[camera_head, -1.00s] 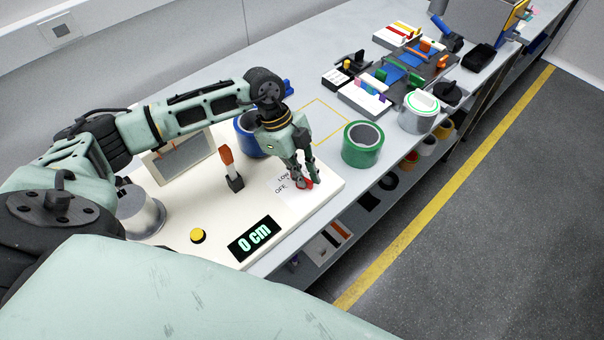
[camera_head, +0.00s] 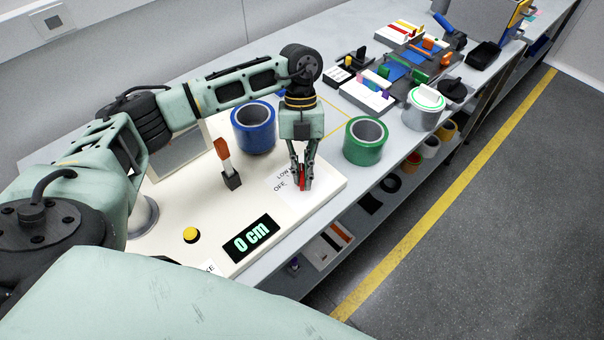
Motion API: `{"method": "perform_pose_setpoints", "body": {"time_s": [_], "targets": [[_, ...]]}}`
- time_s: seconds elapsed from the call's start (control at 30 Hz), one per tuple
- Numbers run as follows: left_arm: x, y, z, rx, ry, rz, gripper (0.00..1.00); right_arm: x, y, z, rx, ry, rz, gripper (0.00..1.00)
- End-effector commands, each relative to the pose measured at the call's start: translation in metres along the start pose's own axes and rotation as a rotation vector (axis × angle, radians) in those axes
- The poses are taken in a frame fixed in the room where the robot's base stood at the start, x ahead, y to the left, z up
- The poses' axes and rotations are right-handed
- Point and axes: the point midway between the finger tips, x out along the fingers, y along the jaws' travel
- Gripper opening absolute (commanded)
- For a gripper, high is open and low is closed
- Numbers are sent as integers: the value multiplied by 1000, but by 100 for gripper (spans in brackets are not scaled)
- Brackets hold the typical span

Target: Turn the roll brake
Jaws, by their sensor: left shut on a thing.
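The roll brake is a red knob (camera_head: 302,183) on the cream panel (camera_head: 330,184), beside a label reading "OFF" and "LOW". My left gripper (camera_head: 301,184) points down over it and is shut on it. The fingers hide part of the knob, so its exact setting is hard to read. A display (camera_head: 250,239) on the panel reads "0 cm". A yellow button (camera_head: 191,235) is near the panel's front. My right gripper is not in view.
A white-and-green tin (camera_head: 425,108) and several coloured parts are farther back. A yellow taped outline (camera_head: 337,133) marks the bench.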

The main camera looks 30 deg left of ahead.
Motion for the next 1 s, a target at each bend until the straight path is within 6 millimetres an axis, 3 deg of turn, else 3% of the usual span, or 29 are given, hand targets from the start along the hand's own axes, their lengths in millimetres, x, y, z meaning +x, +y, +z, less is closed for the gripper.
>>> {"method": "perform_pose_setpoints", "body": {"time_s": [0.5,1.0], "targets": [[-2,-1,1,292,-5,117,0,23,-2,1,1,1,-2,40],[-3,0,0,338,-5,137,0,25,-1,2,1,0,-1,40]]}}
